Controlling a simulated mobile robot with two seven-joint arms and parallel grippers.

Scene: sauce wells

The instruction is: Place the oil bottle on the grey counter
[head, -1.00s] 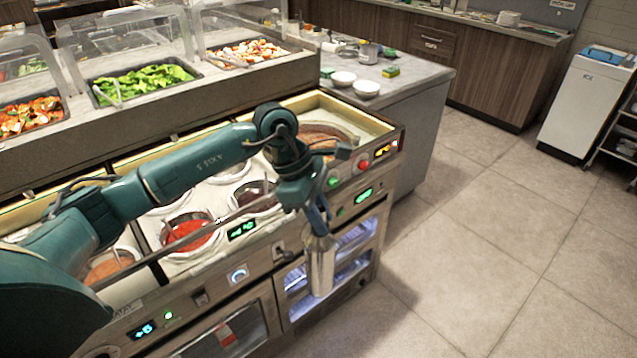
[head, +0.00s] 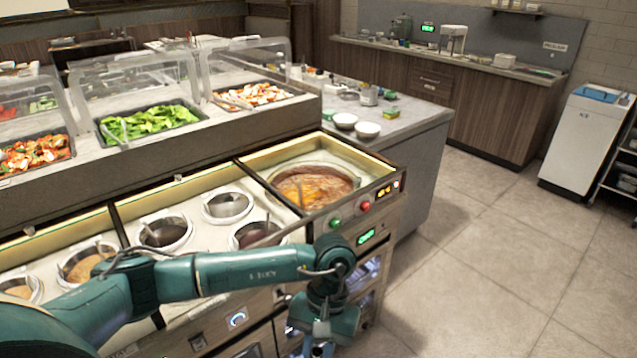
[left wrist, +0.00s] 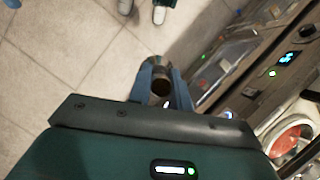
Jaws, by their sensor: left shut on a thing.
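The oil bottle (left wrist: 161,88) is a metallic cylinder, seen end-on in the left wrist view between the blue fingers of my left gripper (left wrist: 165,95). The gripper is shut on it. In the head view my left gripper (head: 322,344) is at the bottom edge, in front of the sauce-well unit, and the bottle is mostly or wholly cut off there. The grey counter (head: 415,122) stands beyond the unit, farther back and to the right of the gripper. My right gripper is not in view.
Two white bowls (head: 367,130), a green-and-yellow sponge (head: 390,112) and small containers stand on the grey counter; its right front part is bare. The sauce-well unit (head: 345,208) holds a large pot of stew (head: 315,188). Open tiled floor (head: 455,270) lies to the right.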

